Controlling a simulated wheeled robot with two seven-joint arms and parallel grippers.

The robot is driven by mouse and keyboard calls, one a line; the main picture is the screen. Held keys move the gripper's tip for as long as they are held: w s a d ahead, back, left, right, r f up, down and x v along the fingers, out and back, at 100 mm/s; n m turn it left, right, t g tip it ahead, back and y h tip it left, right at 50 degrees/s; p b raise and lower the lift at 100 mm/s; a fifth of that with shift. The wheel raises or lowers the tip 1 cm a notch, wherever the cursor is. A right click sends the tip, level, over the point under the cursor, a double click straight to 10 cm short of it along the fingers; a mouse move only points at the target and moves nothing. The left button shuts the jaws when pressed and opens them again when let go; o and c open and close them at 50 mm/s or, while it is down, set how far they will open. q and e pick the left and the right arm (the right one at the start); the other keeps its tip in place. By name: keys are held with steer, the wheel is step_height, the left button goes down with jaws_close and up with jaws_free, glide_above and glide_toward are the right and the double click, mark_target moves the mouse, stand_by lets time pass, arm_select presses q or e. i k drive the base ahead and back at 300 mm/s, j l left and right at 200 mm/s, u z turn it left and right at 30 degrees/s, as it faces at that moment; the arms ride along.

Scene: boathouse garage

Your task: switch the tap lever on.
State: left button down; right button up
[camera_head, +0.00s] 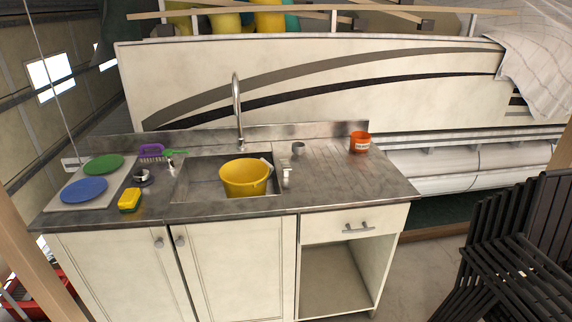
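A tall silver gooseneck tap (238,112) rises behind the sink basin (203,172) at the middle of the counter. Its spout curves over toward the basin. I cannot clearly make out the lever on the tap at this size. No water stream is visible. A yellow bucket (243,178) stands in the basin below the tap. Neither of my grippers is in view.
Dark stacked chairs (520,255) stand at right; a boat (320,80) is behind.

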mark_target(285, 163)
steer(key=i+j+z, duration=0.1)
steer(key=i+j, duration=0.3)
steer(key=i, duration=0.2)
steer(key=i+j, duration=0.45)
steer(key=i, duration=0.2)
steer(key=l+z, duration=0.05)
